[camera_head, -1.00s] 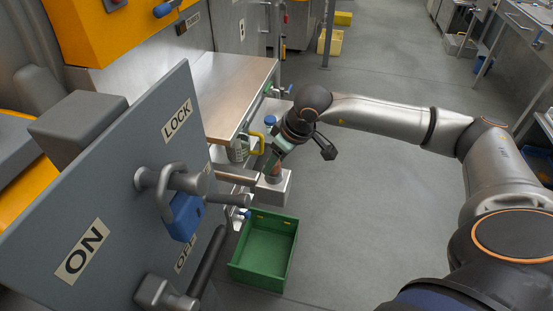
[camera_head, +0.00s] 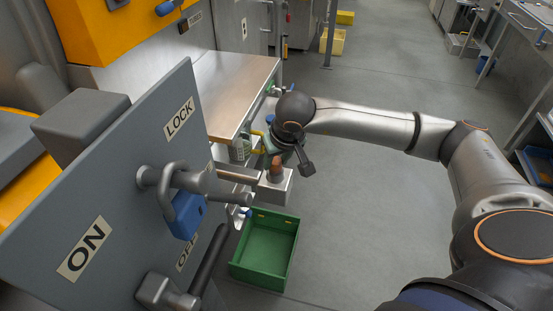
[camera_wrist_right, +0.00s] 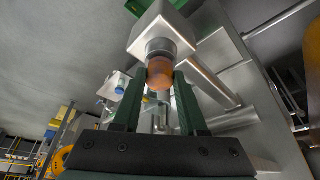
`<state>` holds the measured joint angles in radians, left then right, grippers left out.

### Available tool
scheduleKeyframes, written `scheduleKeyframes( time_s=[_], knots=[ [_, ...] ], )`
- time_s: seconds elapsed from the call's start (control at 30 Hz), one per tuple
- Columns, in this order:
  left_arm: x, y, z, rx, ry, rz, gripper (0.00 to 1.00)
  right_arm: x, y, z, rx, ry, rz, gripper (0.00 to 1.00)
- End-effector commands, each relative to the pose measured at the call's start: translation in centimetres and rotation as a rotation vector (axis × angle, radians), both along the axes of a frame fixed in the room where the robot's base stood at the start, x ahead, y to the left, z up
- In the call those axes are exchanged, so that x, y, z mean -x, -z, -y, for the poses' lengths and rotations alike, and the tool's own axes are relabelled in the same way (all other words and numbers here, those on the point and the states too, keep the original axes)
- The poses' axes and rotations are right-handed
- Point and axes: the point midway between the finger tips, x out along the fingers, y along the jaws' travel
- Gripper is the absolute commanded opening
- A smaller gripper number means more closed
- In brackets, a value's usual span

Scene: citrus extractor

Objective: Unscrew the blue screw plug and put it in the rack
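My right gripper (camera_wrist_right: 160,85) is open, with two green fingers pointing away from the wrist. In the right wrist view a copper-coloured round knob (camera_wrist_right: 160,73) on a grey metal box (camera_wrist_right: 158,30) appears between the fingertips; I cannot tell whether it lies at their depth. A small blue part (camera_wrist_right: 120,91), possibly the blue screw plug, shows beyond the left finger. In the head view a blue cap (camera_head: 269,119) shows beside the wrist, and the fingers are largely hidden behind my wrist. I cannot pick out the rack for certain. My left gripper is out of view.
A green crate (camera_head: 231,265) stands on the floor below the box. A large grey panel (camera_head: 120,185) with a blue padlock (camera_head: 187,214) fills the left foreground. A metal worktop (camera_head: 228,90) lies behind. The floor to the right is clear.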

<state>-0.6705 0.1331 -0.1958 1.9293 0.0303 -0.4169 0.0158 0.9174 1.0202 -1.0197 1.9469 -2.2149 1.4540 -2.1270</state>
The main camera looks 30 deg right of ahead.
Motion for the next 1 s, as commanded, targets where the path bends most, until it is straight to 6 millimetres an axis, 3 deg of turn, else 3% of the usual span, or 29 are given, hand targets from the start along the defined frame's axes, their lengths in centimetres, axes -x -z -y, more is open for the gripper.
scheduleKeyframes(
  time_s=[0.2,0.37,0.8,1.0],
  knots=[
    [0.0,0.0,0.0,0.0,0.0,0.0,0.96,0.01,0.0,0.03,0.0,-0.001,0.0,0.1],
    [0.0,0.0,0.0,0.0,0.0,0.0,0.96,0.02,-0.01,0.27,0.002,-0.086,0.0,0.1],
    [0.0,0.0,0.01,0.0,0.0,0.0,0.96,-0.07,-0.05,0.56,-0.001,-0.551,-0.001,0.1],
    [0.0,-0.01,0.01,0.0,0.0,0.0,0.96,-0.09,-0.08,0.53,0.0,-0.63,0.001,0.1]
  ],
)
